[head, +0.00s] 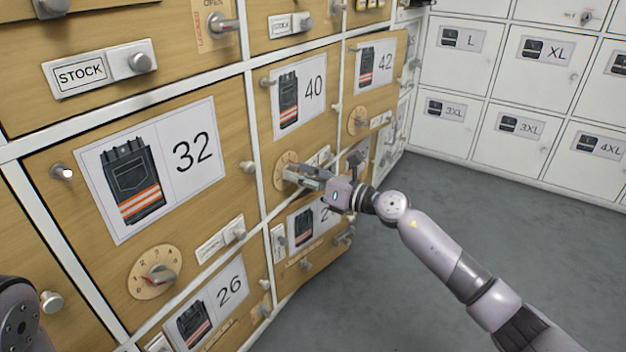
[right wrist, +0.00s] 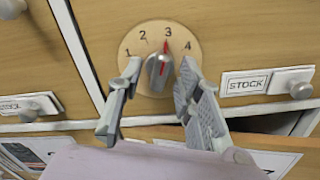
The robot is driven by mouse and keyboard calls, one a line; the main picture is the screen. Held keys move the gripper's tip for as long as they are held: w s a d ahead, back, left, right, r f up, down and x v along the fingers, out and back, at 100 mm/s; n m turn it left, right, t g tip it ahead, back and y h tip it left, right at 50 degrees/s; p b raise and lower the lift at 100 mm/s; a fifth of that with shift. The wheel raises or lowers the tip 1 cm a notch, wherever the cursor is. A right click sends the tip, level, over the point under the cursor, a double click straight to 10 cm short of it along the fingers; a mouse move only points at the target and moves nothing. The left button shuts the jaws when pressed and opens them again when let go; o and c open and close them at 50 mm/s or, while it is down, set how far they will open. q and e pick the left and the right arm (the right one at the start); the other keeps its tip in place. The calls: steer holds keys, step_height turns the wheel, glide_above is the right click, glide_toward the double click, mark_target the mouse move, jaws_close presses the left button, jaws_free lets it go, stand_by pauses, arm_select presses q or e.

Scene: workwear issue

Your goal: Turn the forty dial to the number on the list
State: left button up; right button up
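The forty dial is a round tan plate with a grey knob, below the 40 picture card (head: 299,95) on a wooden door. In the head view the dial (head: 283,165) is partly covered by my right gripper (head: 292,175). My left gripper is out of view. I see no list.
A 32 door with its own dial (head: 155,272) is at left, and a 42 door with another dial (head: 358,120) is further right. Below the forty door, a drawer front (head: 318,245) stands slightly out. White lockers (head: 541,75) line the back. The grey floor (head: 450,200) is clear.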

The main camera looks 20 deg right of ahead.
steer(key=v, duration=1.1)
steer(key=shift+s+d, duration=0.25)
steer(key=shift+s, duration=0.05)
